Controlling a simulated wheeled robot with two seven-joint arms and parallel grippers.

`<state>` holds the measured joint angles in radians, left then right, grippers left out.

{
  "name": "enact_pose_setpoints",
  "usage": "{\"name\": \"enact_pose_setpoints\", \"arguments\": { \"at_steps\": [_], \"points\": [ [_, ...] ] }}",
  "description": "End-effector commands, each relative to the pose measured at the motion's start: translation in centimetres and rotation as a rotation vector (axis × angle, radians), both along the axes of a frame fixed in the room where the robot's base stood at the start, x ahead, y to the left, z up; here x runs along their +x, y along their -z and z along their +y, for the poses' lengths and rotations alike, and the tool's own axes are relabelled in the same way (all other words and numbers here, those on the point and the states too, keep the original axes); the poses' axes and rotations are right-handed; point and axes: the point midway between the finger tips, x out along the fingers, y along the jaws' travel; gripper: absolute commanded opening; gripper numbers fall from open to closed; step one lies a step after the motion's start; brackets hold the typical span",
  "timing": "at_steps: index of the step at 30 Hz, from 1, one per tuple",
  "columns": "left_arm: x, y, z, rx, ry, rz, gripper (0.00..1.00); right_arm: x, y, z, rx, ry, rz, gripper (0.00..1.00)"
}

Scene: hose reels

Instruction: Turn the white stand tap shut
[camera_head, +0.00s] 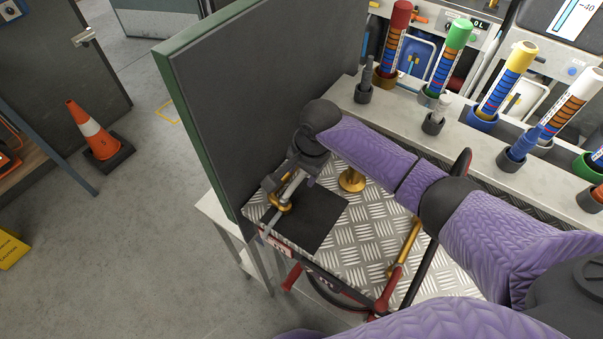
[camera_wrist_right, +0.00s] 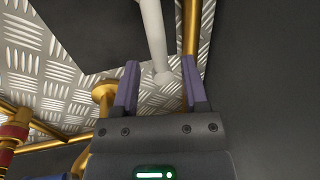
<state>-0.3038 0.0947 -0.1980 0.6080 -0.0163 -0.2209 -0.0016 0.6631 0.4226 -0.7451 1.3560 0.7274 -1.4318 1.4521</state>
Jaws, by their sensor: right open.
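The white tap lever (camera_wrist_right: 153,35) shows in the right wrist view as a pale bar. Its rounded end lies between the two purple fingers of my right gripper (camera_wrist_right: 160,80), with gaps visible on both sides. A brass pipe (camera_wrist_right: 191,25) runs beside the lever, near the right finger. In the head view my right gripper (camera_head: 272,205) is open, low over the black mat (camera_head: 318,222) at the left end of the metal bench. The pale lever (camera_head: 292,187) and some brass show there, partly hidden by the gripper. Contact cannot be told. My left gripper is out of view.
A tall dark panel (camera_head: 250,100) with a green edge stands close left of my right gripper. A brass flange (camera_head: 351,180) and a red-and-brass pipe (camera_head: 398,265) are on the tread-plate bench (camera_head: 375,215). Several coloured tubes stand on the back ledge. An orange cone (camera_head: 95,130) stands on the floor.

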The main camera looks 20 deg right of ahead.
Motion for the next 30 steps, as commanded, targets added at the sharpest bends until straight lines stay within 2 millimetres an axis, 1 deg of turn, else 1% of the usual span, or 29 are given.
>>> {"name": "enact_pose_setpoints", "arguments": {
  "at_steps": [2,8,11,12,14,15,16,17,30],
  "points": [
    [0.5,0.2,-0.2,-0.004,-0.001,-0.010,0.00,0.0,0.4,0.0,0.000,0.000,0.000,0.56],
    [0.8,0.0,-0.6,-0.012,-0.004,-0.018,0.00,0.1,0.3,0.0,0.000,-0.001,0.000,0.56],
    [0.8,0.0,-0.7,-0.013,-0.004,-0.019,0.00,0.0,0.3,0.0,0.000,-0.001,0.000,0.37],
    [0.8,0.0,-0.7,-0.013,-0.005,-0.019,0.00,0.0,0.3,0.0,0.000,-0.001,0.000,0.29],
    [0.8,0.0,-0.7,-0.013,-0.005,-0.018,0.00,0.0,0.3,0.0,0.000,-0.001,0.000,0.16],
    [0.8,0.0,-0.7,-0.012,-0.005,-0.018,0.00,0.0,0.3,0.0,0.000,-0.001,0.000,0.08],
    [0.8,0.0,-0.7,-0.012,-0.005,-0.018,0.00,0.0,0.3,0.0,0.000,-0.001,0.000,0.01],
    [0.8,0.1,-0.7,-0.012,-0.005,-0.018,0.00,0.0,0.3,0.0,0.000,-0.001,0.000,0.00],
    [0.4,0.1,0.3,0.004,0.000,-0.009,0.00,0.0,0.3,0.0,-0.001,-0.001,-0.001,0.00]
  ]
}}
